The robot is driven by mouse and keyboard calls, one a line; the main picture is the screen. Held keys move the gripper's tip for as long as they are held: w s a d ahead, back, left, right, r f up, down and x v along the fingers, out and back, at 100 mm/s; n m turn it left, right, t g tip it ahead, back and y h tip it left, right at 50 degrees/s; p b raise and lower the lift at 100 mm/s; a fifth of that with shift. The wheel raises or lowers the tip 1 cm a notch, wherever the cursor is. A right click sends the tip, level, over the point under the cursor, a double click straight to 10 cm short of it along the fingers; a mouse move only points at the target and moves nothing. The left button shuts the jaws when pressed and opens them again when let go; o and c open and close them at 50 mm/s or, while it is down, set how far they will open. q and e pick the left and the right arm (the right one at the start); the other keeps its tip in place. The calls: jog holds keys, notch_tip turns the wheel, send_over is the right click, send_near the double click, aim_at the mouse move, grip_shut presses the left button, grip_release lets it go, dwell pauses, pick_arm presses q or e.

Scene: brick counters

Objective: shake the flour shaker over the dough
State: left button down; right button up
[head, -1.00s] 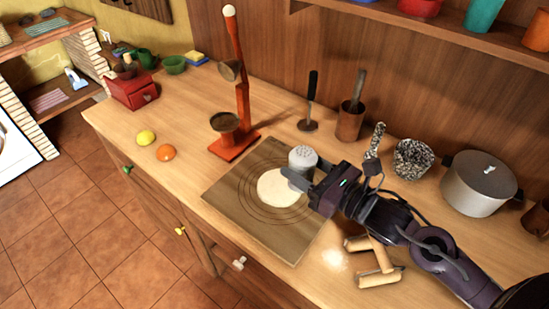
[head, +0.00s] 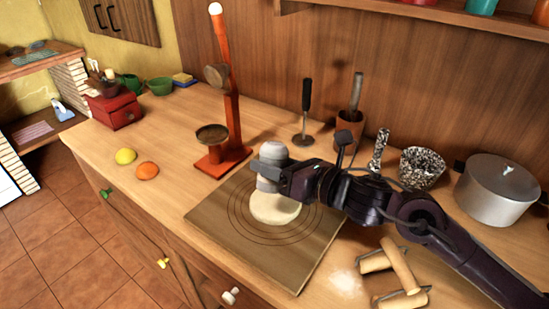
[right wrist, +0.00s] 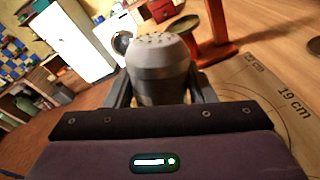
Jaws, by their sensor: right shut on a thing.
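The flour shaker (head: 272,155) is a grey-white cylinder with a domed top. My right gripper (head: 268,178) is shut on it and holds it above the dough, close to upright in the head view. In the right wrist view the shaker (right wrist: 160,62) sits between the two fingers, its holed top showing. The dough (head: 276,209) is a pale flat round on the brown board (head: 225,225) with printed rings. The shaker and gripper hide the dough's far part. My left gripper is not in view.
An orange-red press (head: 232,125) stands just behind the board.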

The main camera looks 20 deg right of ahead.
aim_at(269, 190)
jog(key=f+m+g+p, duration=0.1)
jog(key=m+p, duration=0.1)
jog(key=p, duration=0.3)
jog(key=s+a+m+g+p, duration=0.1)
jog(key=m+p, duration=0.2)
jog(key=p, duration=0.2)
jog(key=f+m+g+p, duration=0.1)
jog(key=m+p, duration=0.1)
jog(key=p, duration=0.3)
jog(key=shift+s+a+f+m+g+y, duration=0.25)
jog(key=shift+s+f+m+g+y, duration=0.05)
jog(key=shift+s+m+y, duration=0.1)
jog(key=shift+f+m+g+p, duration=0.4)
jog(key=shift+m+p, duration=0.25)
jog(key=shift+m, duration=0.15)
jog(key=shift+s+a+f+m+g+y+p, duration=0.1)
jog(key=shift+s+f+m+g+y+p, duration=0.15)
jog(key=shift+f+m+g+y, duration=0.4)
jog(key=shift+r+t, duration=0.25)
jog(key=shift+r, duration=0.05)
